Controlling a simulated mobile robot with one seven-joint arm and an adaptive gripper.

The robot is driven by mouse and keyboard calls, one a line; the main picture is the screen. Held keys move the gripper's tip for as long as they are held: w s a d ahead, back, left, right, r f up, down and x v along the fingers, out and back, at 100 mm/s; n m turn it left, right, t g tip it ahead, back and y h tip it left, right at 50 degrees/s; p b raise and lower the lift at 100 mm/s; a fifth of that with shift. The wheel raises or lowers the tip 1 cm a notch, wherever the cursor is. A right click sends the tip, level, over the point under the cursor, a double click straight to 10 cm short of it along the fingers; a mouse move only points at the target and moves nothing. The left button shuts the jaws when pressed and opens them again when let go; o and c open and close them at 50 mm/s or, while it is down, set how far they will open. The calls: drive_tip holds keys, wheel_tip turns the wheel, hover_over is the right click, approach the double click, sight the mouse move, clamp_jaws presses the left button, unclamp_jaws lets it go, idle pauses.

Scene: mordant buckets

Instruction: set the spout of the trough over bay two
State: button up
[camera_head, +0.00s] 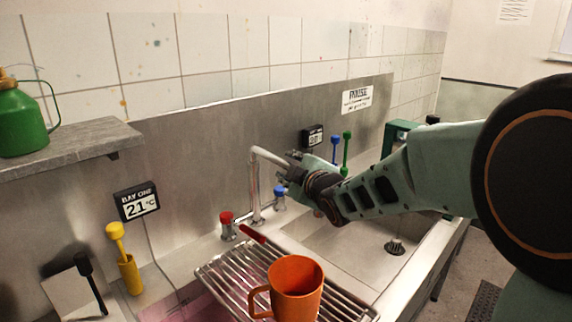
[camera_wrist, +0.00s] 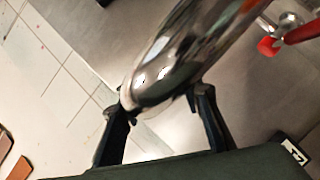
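The spout (camera_head: 270,156) of the trough is a bare metal pipe. It rises between a red-capped tap (camera_head: 228,226) and a blue-capped tap (camera_head: 279,199), then bends right, its end pointing toward the right-hand basin (camera_head: 345,247). My gripper (camera_head: 290,168) is at the spout's free end. In the wrist view, the shiny spout (camera_wrist: 185,55) runs down between the two black fingers of my gripper (camera_wrist: 160,97). Both fingertips are close against its sides, but I cannot tell whether they grip it. A display (camera_head: 312,136), partly unreadable, is on the wall behind the right-hand basin.
A wire rack (camera_head: 222,278) with an orange mug (camera_head: 296,290) lies across the front of the trough. The left basin (camera_head: 185,303) holds pink liquid below a "BAY ONE" display (camera_head: 138,202). A stone shelf (camera_head: 75,147) with a green can (camera_head: 20,122) juts out at left.

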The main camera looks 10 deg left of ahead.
idle(0.3)
clamp_jaws()
drive_tip(key=shift+w+d, duration=0.15)
idle(0.3)
